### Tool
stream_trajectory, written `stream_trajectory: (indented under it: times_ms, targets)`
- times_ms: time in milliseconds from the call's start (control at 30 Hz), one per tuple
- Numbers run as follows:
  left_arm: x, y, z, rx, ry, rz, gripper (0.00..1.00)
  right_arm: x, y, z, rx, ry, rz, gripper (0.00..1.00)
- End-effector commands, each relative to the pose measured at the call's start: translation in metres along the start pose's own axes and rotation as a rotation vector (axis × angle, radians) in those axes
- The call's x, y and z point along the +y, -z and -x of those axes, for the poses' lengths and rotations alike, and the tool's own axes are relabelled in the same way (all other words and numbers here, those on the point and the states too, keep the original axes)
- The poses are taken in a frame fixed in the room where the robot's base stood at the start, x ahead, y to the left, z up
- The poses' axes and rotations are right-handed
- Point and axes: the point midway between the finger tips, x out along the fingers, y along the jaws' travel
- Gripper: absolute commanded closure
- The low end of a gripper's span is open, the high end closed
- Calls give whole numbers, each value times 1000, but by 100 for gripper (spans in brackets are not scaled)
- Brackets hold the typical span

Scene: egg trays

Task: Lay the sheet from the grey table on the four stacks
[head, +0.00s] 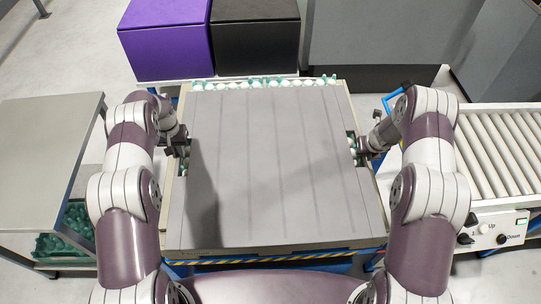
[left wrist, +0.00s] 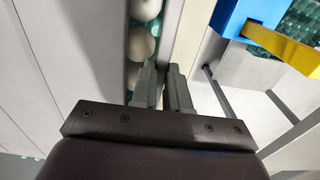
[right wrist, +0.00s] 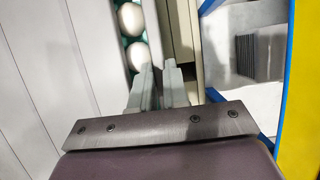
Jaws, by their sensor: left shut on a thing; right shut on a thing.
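The large grey sheet (head: 280,165) lies flat over the stacks, covering nearly all of them. White eggs in green trays (head: 262,84) show along its far edge and in slots near its left and right edges. My left gripper (head: 184,148) is shut on the sheet's left edge strip; its fingers show beside the eggs in the left wrist view (left wrist: 165,72). My right gripper (head: 359,153) is shut on the right edge strip, also seen in the right wrist view (right wrist: 158,72). Whether the sheet rests on the eggs or hangs just above cannot be told.
The grey table (head: 45,135) at left has a bare top; green trays (head: 65,243) sit beneath it. A roller conveyor (head: 500,150) with a control box (head: 490,232) stands at right. Purple (head: 165,40) and black (head: 255,38) boxes stand behind the stacks.

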Motion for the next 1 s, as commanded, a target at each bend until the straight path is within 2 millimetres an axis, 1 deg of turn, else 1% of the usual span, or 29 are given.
stream_trajectory:
  times_ms: [67,100,133,167,600,667,767,1000]
  targets:
    - [0,0,-3,1,1,-1,100,-1,-1,-2,-4,2,-3,100]
    - [0,0,-4,-1,1,-1,76,-1,0,-3,-2,2,-3,76]
    - [0,0,-4,-1,1,-1,66,-1,0,-3,-2,2,-3,66]
    - [0,0,-4,-1,0,-1,60,-1,1,-3,-2,1,-2,60]
    - [0,0,-3,0,0,0,60,0,1,-3,-1,0,-1,60]
    - [0,0,-1,1,0,0,60,0,1,-3,0,0,0,60]
    - [0,1,13,3,1,0,60,0,1,-3,0,0,0,60]
    - [0,1,76,4,1,0,60,0,1,-3,0,0,0,60]
